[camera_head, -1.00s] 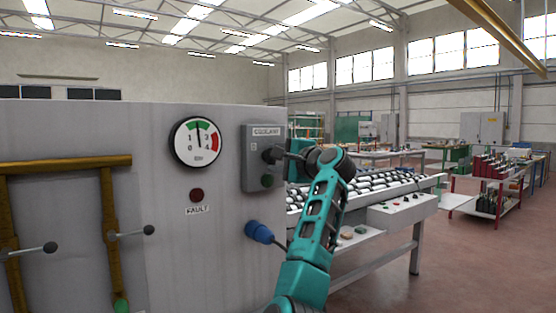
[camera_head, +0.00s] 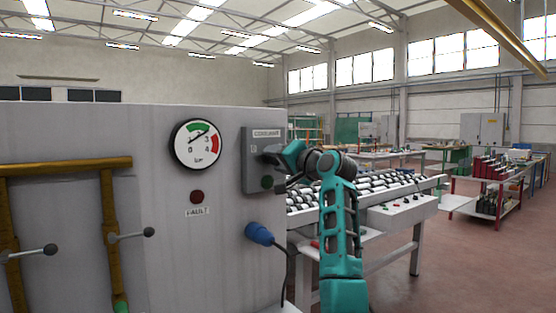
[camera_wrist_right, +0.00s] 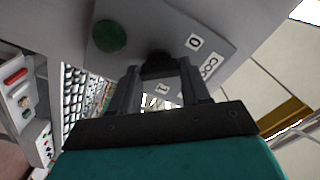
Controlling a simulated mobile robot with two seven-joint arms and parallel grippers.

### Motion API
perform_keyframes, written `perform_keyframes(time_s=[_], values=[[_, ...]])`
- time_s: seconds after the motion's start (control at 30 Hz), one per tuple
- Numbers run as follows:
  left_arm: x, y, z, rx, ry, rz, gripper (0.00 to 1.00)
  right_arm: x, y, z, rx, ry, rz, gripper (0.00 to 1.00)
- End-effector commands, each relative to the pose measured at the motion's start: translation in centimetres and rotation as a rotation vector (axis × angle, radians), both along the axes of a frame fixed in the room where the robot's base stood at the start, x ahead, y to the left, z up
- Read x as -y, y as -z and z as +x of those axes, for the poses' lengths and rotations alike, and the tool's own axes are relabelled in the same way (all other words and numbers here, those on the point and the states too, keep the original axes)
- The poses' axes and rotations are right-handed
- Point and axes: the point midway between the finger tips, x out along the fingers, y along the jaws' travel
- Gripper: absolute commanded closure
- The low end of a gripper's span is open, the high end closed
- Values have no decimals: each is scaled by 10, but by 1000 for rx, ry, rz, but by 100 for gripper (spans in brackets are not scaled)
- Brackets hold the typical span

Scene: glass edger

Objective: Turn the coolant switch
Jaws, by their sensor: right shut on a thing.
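The coolant switch box (camera_head: 254,178) is a grey box at the right edge of the grey machine front, with a COOLANT label at its top. Its dark knob (camera_wrist_right: 157,60) shows between the fingers in the wrist view, mostly hidden in the head view. My right gripper (camera_head: 277,157) is shut on the knob, and its fingers (camera_wrist_right: 158,76) lie on either side of it. In the wrist view, a 0 mark and a 1 mark show on the box face. A dark green button or lamp (camera_wrist_right: 110,37) sits beside the knob. My left gripper is not in view.
A pressure gauge (camera_head: 195,146) and a dark red FAULT lamp (camera_head: 197,197) are left of the box. A blue plug (camera_head: 259,233) with a cable sticks out below it. A roller table (camera_head: 380,190) stands to the right. Brown rails (camera_head: 65,166) with clamp handles are at the left.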

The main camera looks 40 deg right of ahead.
Motion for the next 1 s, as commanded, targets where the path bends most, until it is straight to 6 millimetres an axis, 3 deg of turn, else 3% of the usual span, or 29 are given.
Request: perform_keyframes(time_s=[0.63, 0.67, 0.9, 1.0], values=[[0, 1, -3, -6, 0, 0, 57, 0, 1, 0, -8, 0, -50, 84], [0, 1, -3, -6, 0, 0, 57, 0, 1, 0, -8, 0, -50, 50], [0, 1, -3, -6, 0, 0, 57, 0, 0, 0, -7, 0, -49, 28], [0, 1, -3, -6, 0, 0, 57, 0, 0, 0, -6, 1, -48, 28]])
